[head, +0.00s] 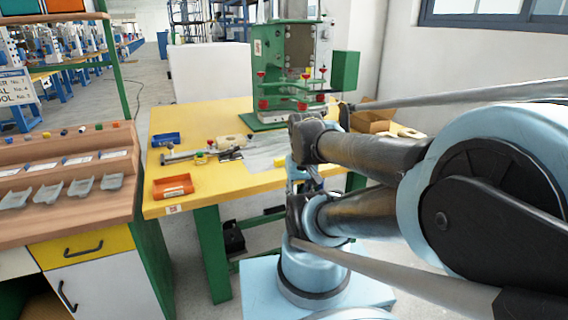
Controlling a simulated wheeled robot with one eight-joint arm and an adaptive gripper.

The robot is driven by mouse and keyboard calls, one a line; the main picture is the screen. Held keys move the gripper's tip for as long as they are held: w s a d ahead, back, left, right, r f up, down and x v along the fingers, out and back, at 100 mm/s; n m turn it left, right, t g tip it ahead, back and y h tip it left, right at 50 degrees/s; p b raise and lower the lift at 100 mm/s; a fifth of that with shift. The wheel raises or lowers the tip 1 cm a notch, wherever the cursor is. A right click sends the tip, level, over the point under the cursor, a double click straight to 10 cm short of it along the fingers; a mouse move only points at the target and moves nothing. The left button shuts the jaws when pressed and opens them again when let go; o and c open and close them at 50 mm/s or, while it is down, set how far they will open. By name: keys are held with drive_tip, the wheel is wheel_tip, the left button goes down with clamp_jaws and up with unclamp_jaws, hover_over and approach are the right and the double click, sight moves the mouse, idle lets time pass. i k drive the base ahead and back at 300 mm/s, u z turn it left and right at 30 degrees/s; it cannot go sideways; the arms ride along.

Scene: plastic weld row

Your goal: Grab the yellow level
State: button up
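A yellow piece (280,164), possibly the level, lies on the yellow workbench (225,183), just left of my arm. My arm covers part of it, so I cannot tell its full shape or length. My arm fills the right side of the head view and crosses in front of the bench's right part. No gripper fingers can be made out in this view.
A green press (290,60) stands at the bench's back. An orange tray (173,187), a blue tray (166,139), a caliper-like tool (187,154) and a tape roll (230,140) lie on the bench. A wooden rack (70,180) stands at left. The bench's front-middle is clear.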

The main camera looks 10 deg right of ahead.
sight(279, 162)
drive_tip(key=u, duration=0.8)
drive_tip(key=k, duration=1.35)
drive_tip(key=z, duration=0.9)
drive_tip(key=i, duration=1)
